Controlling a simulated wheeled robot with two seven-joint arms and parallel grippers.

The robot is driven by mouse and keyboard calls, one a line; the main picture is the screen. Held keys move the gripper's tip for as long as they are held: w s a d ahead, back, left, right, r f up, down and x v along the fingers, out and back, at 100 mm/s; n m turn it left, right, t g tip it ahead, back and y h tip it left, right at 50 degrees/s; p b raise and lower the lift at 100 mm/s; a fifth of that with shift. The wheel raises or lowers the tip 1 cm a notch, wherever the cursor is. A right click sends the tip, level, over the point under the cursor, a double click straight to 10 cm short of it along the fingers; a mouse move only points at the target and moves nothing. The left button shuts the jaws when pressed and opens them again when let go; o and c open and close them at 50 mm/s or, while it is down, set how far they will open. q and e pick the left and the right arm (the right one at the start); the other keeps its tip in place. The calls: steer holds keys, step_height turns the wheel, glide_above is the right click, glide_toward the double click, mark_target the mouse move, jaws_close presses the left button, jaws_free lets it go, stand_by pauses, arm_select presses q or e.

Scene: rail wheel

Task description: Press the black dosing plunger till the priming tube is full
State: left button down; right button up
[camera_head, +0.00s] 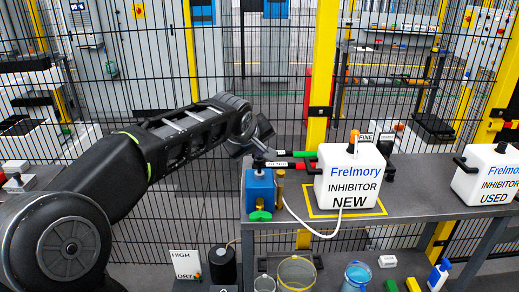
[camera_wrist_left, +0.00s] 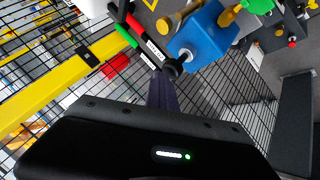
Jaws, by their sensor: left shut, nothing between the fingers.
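The blue dosing pump (camera_head: 259,190) stands at the left end of the grey bench. Its black plunger knob (camera_head: 258,162) is on top, and it also shows in the wrist view (camera_wrist_left: 173,69) on a short shiny rod. My left gripper (camera_head: 256,147) is shut and empty, its tips close to the knob; I cannot tell if they touch. In the wrist view the shut fingers (camera_wrist_left: 162,88) point at the knob's side. A thin white tube (camera_head: 325,233) curves from the white "INHIBITOR NEW" container (camera_head: 346,184) toward the pump. Its fill level cannot be seen.
Red and green labelled handles (camera_head: 290,164) lie close beside the pump top. A brass fitting (camera_head: 280,188) is at its right side. A "USED" container (camera_head: 487,178) stands farther right. Buckets (camera_head: 297,272) sit on the lower shelf. A mesh fence with yellow posts is behind.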

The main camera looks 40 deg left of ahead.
arm_select(q)
steer(key=shift+r+p, duration=0.95)
steer(key=shift+r, duration=0.8)
steer(key=shift+r, duration=0.1)
step_height(320, 180, up, 5)
steer(key=p, duration=0.3)
